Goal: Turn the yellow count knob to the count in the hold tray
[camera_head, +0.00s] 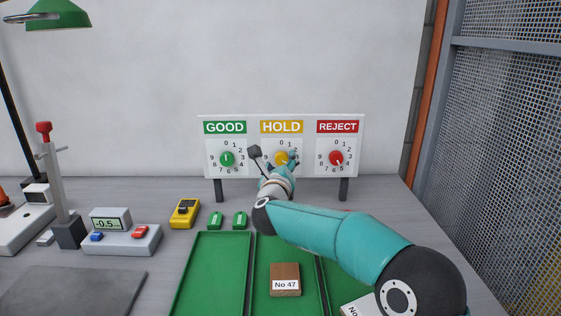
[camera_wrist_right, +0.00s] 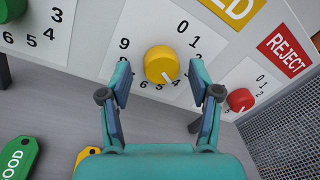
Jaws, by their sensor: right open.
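The yellow count knob (camera_head: 281,159) is on the white board under the yellow HOLD sign (camera_head: 281,127). In the right wrist view the knob (camera_wrist_right: 161,64) has a white pointer directed toward the 4 and 5 side of its dial. My right gripper (camera_wrist_right: 160,80) is open, with one finger on each side of the knob; I cannot tell whether either touches it. In the head view the right gripper (camera_head: 274,158) partly hides the HOLD dial. The middle green tray (camera_head: 258,292) carries a brown board (camera_head: 285,279) labelled No 47; my right arm covers part of this tray. My left gripper is out of view.
The green GOOD knob (camera_head: 227,159) and red REJECT knob (camera_head: 336,158) flank the yellow one. The left green tray (camera_head: 207,272) looks empty. Another labelled board (camera_head: 362,306) is partly hidden at right. A scale (camera_head: 121,239) and a yellow device (camera_head: 185,213) stand left.

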